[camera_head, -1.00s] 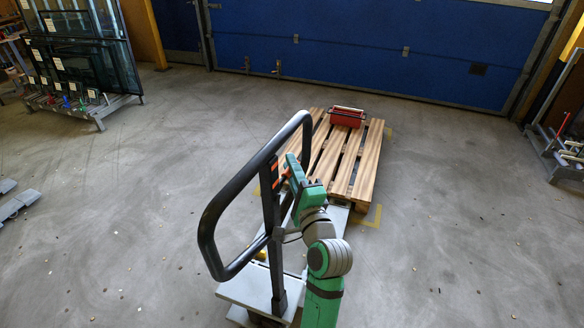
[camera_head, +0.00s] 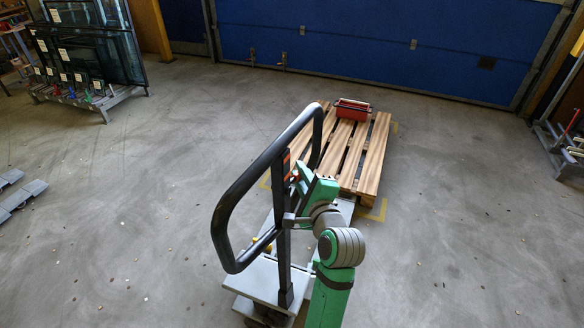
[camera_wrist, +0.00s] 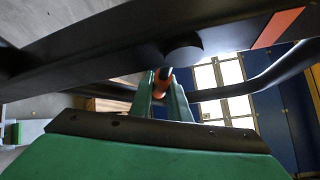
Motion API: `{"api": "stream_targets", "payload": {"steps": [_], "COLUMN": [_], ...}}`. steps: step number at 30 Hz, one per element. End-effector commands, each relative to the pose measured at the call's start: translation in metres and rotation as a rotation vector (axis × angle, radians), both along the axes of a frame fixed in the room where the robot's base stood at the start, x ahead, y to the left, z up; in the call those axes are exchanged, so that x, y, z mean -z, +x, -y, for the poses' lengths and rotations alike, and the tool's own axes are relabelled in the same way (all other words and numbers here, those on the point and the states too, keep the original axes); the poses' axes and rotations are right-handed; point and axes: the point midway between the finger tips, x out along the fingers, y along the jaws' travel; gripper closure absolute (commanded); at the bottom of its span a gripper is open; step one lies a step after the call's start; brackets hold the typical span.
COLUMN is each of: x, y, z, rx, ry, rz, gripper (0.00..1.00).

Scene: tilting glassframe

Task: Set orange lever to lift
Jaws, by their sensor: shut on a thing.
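The orange lever (camera_wrist: 160,84) shows in the wrist view between the fingertips of my gripper (camera_wrist: 165,90), just below the dark handle bar. My gripper is shut on it. In the head view my gripper (camera_head: 298,176) is at the upright post of the black looped handle (camera_head: 230,200), on its right side. The lever there is mostly hidden by the gripper and post, so I cannot tell its exact setting. An orange mark (camera_wrist: 277,28) is on the dark post in the wrist view.
The handle stands on a grey cart base (camera_head: 262,280). Beyond is a wooden pallet (camera_head: 374,155) carrying a red toolbox (camera_head: 352,114). A rack of glass panes (camera_head: 95,60) stands at the upper left. The floor to both sides is mostly clear.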

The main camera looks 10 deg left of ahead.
Motion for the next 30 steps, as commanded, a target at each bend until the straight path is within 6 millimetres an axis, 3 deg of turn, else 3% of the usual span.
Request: {"api": "stream_targets", "payload": {"steps": [10,11,13,23,30], "x": [0.002,0.002,0.003,0.002,-0.002], "y": [0.0,0.0,0.0,-0.002,-0.027], "z": [0.002,0.002,0.002,0.002,0.012], "rx": [0.005,0.004,0.004,0.003,0.001], "ry": [0.006,0.006,0.006,0.005,0.005], "rz": [-0.018,-0.019,-0.019,-0.016,-0.016], "gripper": [1.0,0.82,0.65,0.65,0.65]}}
